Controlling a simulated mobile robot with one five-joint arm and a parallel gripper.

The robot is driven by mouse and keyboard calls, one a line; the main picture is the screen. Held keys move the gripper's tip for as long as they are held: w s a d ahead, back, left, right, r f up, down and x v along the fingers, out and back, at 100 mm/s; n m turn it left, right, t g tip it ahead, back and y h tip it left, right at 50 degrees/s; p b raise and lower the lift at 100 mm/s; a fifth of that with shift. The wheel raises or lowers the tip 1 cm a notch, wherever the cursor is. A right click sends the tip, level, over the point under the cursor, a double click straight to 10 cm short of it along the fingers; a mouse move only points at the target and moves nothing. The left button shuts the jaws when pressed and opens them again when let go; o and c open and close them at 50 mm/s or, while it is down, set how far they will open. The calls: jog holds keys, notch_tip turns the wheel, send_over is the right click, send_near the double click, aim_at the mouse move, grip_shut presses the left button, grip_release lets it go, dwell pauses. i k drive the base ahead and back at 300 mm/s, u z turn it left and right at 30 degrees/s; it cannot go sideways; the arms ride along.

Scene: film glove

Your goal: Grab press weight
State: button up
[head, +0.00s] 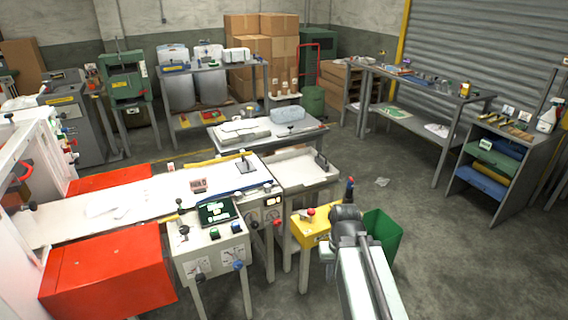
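No thing in the head view can be named the press weight with certainty. A small dark block with an upright handle (246,164) stands near the right end of the long white machine bed (130,205), and it may be the weight. My arm reaches up from the bottom edge, right of centre, well to the right of that block. My gripper (346,213) is at the arm's dark far end, in front of a yellow box. Its fingers cannot be made out, and neither can anything held in them.
A yellow box with a red button (312,226) and a green bin (382,232) stand by my arm. A control panel (210,232) and red cabinets (105,275) are at left. A grey table (300,133) stands behind.

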aim_at(245, 166)
jog(key=z, duration=0.95)
jog(key=i, duration=2.2)
jog(key=u, duration=4.15)
jog(key=i, duration=1.05)
jog(key=z, duration=0.1)
